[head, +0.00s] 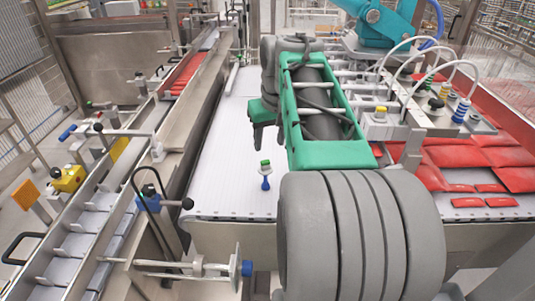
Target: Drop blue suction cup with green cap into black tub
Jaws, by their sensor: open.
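A small blue suction cup with a green cap (265,183) stands upright on the white belt, left of my arm. My gripper (268,141) hangs from my green arm above and behind it in the picture, fingers pointing down. It is open, with nothing visible between the fingers, and apart from the cup. I cannot make out a black tub in this view; my arm covers part of the belt and of the area to the right.
The white belt (222,180) is otherwise clear around the cup. Metal rails (188,115) and a slotted conveyor (75,245) run along the left. Red packs (475,157) lie at the right, near several hosed suction cups (461,111). A teal machine (385,22) stands behind.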

